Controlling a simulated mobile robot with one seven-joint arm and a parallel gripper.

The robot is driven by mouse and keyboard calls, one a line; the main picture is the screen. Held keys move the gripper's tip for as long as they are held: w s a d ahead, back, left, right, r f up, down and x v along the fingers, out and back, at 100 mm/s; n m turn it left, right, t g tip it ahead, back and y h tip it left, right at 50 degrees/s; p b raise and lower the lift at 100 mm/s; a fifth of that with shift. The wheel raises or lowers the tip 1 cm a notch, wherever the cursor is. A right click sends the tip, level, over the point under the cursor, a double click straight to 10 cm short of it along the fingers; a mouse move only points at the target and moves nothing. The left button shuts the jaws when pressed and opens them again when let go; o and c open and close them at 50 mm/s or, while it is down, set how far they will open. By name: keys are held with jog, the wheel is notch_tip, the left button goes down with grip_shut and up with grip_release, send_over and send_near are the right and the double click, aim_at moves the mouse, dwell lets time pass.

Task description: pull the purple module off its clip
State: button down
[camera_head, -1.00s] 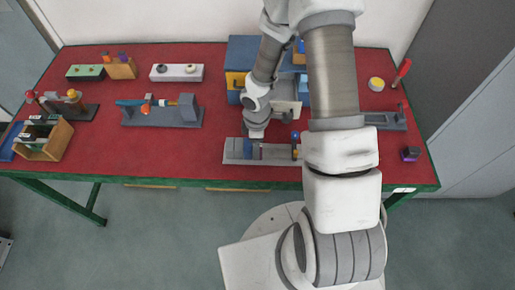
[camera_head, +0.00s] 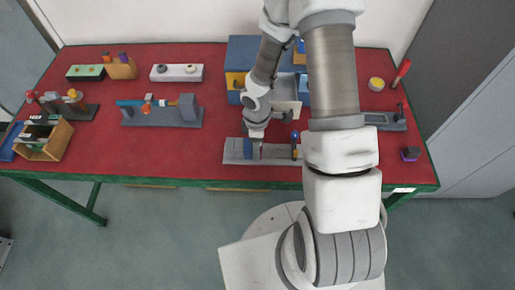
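A small dark block with purple at its base (camera_head: 410,154) sits near the right edge of the table. My arm hides part of the fixture's right side.
A blue and yellow cabinet (camera_head: 240,52) with a pulled-out drawer stands behind my gripper. A grey fixture with a blue rod (camera_head: 160,115) and a wooden box (camera_head: 45,147) are to the left. A yellow-topped cylinder (camera_head: 376,84) is at the right.

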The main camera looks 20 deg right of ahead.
jog(key=shift+r, duration=0.35)
dwell(0.6)
notch_tip(320, 180, up, 6)
jog(key=p, duration=0.5)
jog(key=shift+p, duration=0.35)
jog(key=shift+f, duration=0.1)
